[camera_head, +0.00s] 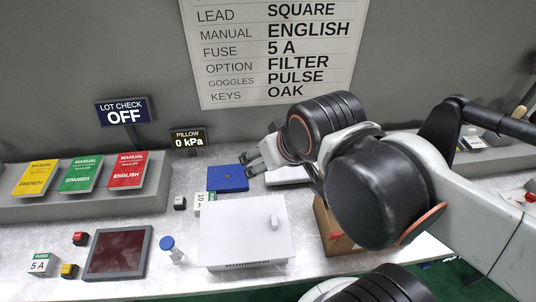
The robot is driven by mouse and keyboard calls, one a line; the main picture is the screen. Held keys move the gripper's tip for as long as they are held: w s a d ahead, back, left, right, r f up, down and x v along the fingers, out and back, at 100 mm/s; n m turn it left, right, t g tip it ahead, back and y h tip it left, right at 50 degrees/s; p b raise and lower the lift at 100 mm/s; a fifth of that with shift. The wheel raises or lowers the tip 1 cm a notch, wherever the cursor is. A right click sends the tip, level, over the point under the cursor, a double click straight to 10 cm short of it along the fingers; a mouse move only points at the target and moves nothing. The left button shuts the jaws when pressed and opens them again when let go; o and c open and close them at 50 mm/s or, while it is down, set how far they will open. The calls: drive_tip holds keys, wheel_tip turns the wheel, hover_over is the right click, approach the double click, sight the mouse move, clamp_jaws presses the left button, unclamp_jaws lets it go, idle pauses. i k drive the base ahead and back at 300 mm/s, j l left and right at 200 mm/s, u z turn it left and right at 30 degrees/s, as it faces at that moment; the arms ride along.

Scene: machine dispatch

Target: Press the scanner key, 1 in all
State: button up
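My gripper (249,164) is over the far part of the bench, pointing left beside a blue pad (228,178). Its two fingers look a little apart, with nothing seen between them. A flat panel with a dark red glass face (118,252), which may be the scanner, lies at the front left. A red key (80,238) and a yellow key (69,271) sit beside its left edge. A grey key (179,202) stands farther back, left of the blue pad. No readable label shows which one is the scanner key. My gripper is apart from all three.
A white lidded box (246,237) and a blue-capped vial (170,247) stand at the front middle. A brown carton (333,239) is partly behind my arm. Manuals (80,175) lean on a grey rack at left. Signs (123,112) stand at the back.

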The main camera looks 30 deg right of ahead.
sight(78, 236)
drive_tip(key=u, duration=1.45)
